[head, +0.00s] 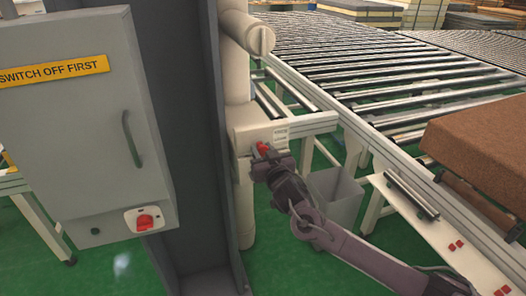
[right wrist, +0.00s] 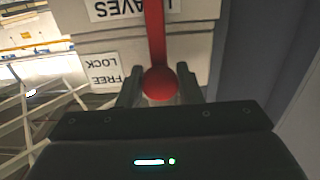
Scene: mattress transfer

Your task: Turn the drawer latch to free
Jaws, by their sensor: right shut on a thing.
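The drawer latch is a red lever with a round knob (right wrist: 160,84), on a pale box front (head: 262,133). In the right wrist view the lever runs up from the knob, and labels reading "FREE" and "LOCK" sit beside it, upside down. My right gripper (head: 262,152) is at the box front, its two fingers either side of the knob and shut on it. In the head view only a small bit of red (head: 262,147) shows past the gripper. My left gripper is not in view.
A grey cabinet (head: 75,120) with a "SWITCH OFF FIRST" label and a red rotary switch (head: 145,221) stands left, beside a dark column (head: 185,130). A roller conveyor (head: 370,75) fills the back right. A grey bin (head: 335,195) and brown block (head: 485,150) are right of the gripper.

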